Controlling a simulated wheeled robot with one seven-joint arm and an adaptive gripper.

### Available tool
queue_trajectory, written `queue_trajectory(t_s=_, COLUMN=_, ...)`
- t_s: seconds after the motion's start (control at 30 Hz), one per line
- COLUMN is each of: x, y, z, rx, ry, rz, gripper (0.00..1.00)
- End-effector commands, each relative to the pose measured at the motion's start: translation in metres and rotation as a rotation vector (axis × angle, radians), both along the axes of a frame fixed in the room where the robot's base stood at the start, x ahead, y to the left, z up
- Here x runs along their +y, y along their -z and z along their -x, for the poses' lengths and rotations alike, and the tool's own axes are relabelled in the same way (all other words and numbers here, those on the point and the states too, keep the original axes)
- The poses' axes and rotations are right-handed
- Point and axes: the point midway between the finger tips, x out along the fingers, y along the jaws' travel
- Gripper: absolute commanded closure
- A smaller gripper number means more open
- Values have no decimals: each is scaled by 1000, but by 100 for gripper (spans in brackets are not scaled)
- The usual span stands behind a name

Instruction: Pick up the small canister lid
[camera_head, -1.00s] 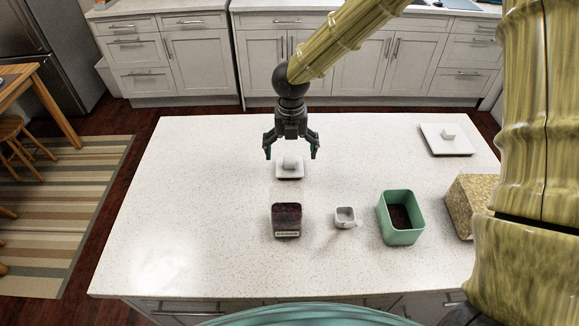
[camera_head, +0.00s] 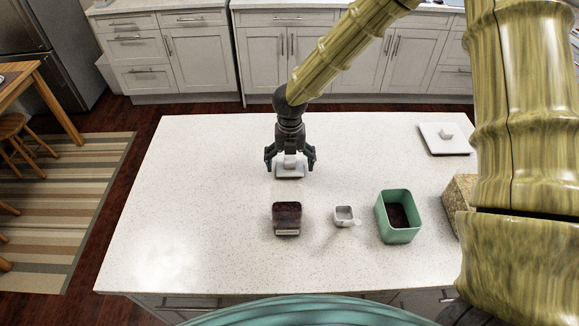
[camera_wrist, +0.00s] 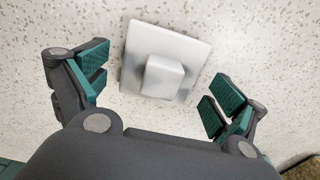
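The small canister lid (camera_head: 289,173) is a white square plate with a raised block-shaped knob, lying on the countertop. It also shows in the wrist view (camera_wrist: 140,49), with its knob (camera_wrist: 161,77) up. My gripper (camera_head: 290,168) is directly above the lid, pointing down. In the wrist view my gripper (camera_wrist: 150,95) is open, with its green-padded fingers apart on either side of the knob. No touch between fingers and knob shows. A larger white lid (camera_head: 444,138) with a similar knob lies at the back right of the counter.
On the pale speckled counter (camera_head: 190,200) stand a small dark-filled canister (camera_head: 287,218), a white measuring cup (camera_head: 344,215) and a green open canister (camera_head: 398,222) with dark contents. A tan box (camera_head: 458,205) is partly hidden by my arm. The counter's left side is clear.

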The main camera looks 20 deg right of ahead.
Motion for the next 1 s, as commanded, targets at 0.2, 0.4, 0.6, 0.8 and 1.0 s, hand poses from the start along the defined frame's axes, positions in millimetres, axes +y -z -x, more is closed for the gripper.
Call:
queue_trajectory(t_s=0.2, x=0, y=0, z=0, rx=0, ry=0, rz=0, gripper=51)
queue_trajectory(t_s=0.4, x=0, y=0, z=0, rx=0, ry=0, rz=0, gripper=51)
queue_trajectory(t_s=0.6, x=0, y=-4, z=0, rx=-1, ry=0, rz=0, gripper=51)
queue_trajectory(t_s=0.8, x=0, y=-25, z=-1, rx=-3, ry=0, rz=0, gripper=51)
queue_trajectory(t_s=1.0, x=0, y=-56, z=-1, rx=-3, ry=1, rz=-1, gripper=51)
